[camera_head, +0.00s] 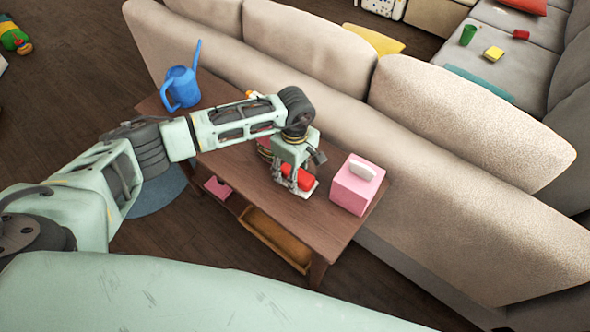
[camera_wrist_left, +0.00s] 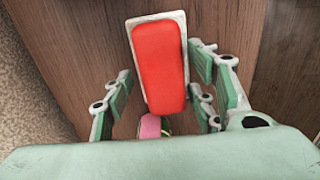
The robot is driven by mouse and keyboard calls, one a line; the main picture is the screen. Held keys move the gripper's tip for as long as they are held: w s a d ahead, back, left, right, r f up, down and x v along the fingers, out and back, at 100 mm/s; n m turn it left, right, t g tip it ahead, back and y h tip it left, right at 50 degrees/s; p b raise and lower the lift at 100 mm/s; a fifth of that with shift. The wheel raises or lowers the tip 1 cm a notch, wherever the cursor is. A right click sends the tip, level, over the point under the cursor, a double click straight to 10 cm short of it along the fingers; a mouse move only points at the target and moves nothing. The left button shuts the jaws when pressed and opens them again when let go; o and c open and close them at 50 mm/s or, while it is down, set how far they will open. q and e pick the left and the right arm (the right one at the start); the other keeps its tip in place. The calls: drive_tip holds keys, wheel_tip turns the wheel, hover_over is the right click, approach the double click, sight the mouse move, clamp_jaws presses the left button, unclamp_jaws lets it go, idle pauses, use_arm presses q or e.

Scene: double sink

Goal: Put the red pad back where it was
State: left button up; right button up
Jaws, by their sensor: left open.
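The red pad (camera_head: 305,180) lies on a whitish flat holder on the wooden side table; the pad also shows in the left wrist view (camera_wrist_left: 160,65). The holder's pale rim (camera_wrist_left: 129,45) frames the pad. My left gripper (camera_head: 292,184) is over the table at the pad, pointing down. In the left wrist view its open fingers (camera_wrist_left: 160,92) stand to either side of the pad's near part, with gaps visible. It partly hides the pad in the head view. My right gripper is not in view.
A pink tissue box (camera_head: 352,188) stands close right of the gripper. A blue watering can (camera_head: 182,86) is at the table's far left end. The sofa back (camera_head: 430,195) runs along the table's far side. A small pink item (camera_wrist_left: 150,126) is near the pad.

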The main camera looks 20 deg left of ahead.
use_arm(q)
drive_tip(key=shift+r, duration=0.25)
wheel_tip(320, 180, up, 12)
drive_tip(key=b, duration=0.1)
idle(0.5)
